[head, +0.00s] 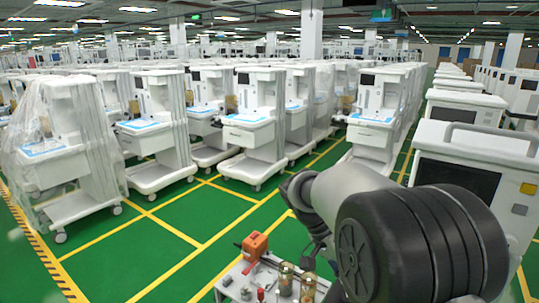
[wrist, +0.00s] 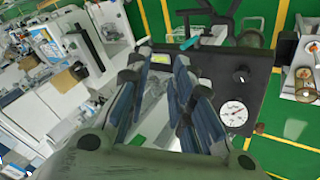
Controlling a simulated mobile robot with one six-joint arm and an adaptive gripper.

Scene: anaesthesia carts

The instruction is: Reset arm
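My arm (head: 400,230) fills the lower right of the head view, a grey link with a large black joint. Its far end points down toward a small work table, and my gripper is hard to make out there. In the wrist view my gripper (wrist: 164,68) shows two blue-grey fingers with a gap between them. I see no object held in the gap. Behind the fingers is a dark panel (wrist: 215,68) with a round white gauge (wrist: 234,114) and a black knob (wrist: 240,74). I cannot tell whether the fingers touch the panel.
A small table (head: 232,291) holds an orange box (head: 255,245), glass jars (head: 286,279) and small tools. Rows of white anaesthesia carts (head: 254,130) stand behind. White cabinets with dark screens (head: 458,188) are close on the right. Green floor (head: 190,225) with yellow lines is clear at left.

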